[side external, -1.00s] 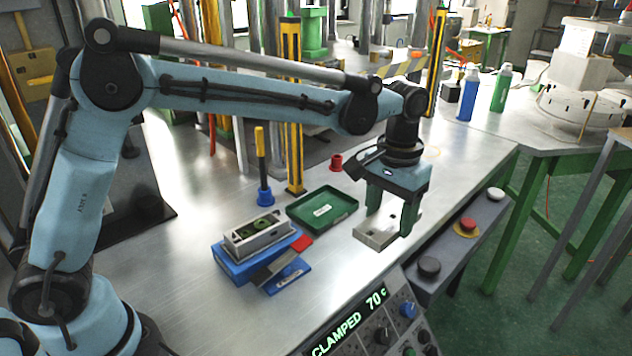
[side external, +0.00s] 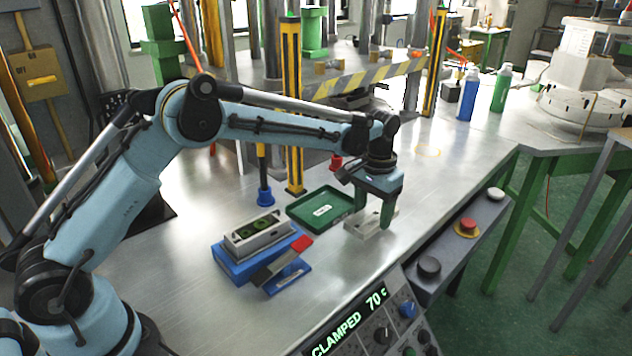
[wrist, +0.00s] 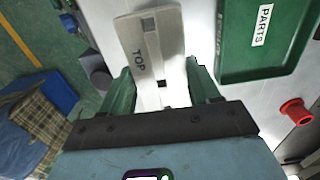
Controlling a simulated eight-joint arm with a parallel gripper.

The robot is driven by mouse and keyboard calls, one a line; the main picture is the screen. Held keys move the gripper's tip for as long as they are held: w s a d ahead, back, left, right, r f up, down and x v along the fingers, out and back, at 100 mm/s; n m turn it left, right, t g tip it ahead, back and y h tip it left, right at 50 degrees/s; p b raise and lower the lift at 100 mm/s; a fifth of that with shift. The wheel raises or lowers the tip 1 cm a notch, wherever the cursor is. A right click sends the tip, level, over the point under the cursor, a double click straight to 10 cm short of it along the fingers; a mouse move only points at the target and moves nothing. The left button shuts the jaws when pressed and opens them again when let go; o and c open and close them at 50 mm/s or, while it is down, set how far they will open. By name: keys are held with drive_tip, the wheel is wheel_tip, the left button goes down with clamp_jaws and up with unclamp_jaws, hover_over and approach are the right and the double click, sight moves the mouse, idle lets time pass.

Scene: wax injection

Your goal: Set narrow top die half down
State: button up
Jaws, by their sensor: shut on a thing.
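The narrow top die half (side external: 362,226) is a flat pale grey metal block at the table's front right. In the wrist view it is a light plate (wrist: 162,50) marked TOP, with a small square hole. My gripper (side external: 375,214) is shut on it, with one green finger on each side in the wrist view (wrist: 162,92). The block is at or very near the table top; I cannot tell whether it touches. The fingers hide part of it in the side view.
A green PARTS tray (side external: 322,207) lies close to the left of my gripper. A blue fixture (side external: 235,262) holding a grey die with green inside (side external: 257,233) stands further left. A red cup (side external: 336,162) is behind. The control panel (side external: 370,325) runs along the front edge.

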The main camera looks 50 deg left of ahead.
sight(373, 215)
drive_tip(key=shift+f, duration=1.7)
drive_tip(key=shift+f, duration=0.15)
drive_tip(key=o, duration=1.4)
drive_tip(key=shift+c, duration=0.2)
